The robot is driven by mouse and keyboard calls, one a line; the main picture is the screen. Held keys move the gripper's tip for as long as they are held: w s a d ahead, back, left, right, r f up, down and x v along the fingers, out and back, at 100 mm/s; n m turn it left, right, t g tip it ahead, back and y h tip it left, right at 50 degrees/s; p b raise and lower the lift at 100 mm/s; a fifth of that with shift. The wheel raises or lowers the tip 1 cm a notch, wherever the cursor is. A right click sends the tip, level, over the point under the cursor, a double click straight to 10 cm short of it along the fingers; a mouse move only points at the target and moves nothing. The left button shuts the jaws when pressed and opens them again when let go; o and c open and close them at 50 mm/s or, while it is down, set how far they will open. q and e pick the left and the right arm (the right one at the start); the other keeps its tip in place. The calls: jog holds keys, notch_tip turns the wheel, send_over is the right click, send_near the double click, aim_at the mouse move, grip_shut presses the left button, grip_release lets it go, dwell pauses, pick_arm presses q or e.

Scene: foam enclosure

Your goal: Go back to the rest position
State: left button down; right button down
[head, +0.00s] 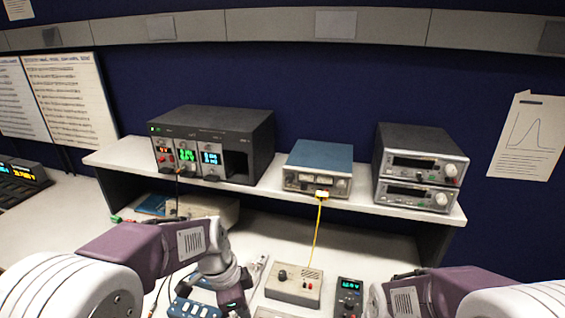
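My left arm (152,252) reaches in from the lower left over the bench, its wrist bent down. My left gripper (238,303) is at the bottom edge of the head view, beside a blue box with switches (197,308). Its fingertips are cut off or hidden, so I cannot tell whether it is open or holds anything. My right arm (425,292) shows at the lower right, bent down. My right gripper is out of view below the frame.
A shelf (275,203) carries a black modular unit (243,130), a blue-topped instrument (320,163) and two stacked instruments (420,160). A yellow cable (317,235) runs down to a beige box (294,285). A small meter (349,295) stands right of it. Dark cables hang near my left arm.

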pick_arm(q)
jog(key=s+a+f+n+y, duration=0.1)
jog(key=s+a+f+n, duration=0.2)
jog(key=n, duration=0.4)
jog(key=s+a+f+n+t+y, duration=0.1)
jog(key=s+a+f+n, duration=0.2)
jog(key=a+n, duration=0.3)
jog(key=shift+s+a+f+n, duration=0.15)
jog(key=shift+s+f+n, duration=0.15)
jog(key=shift+s+n, duration=0.55)
jog(key=shift+w, duration=0.15)
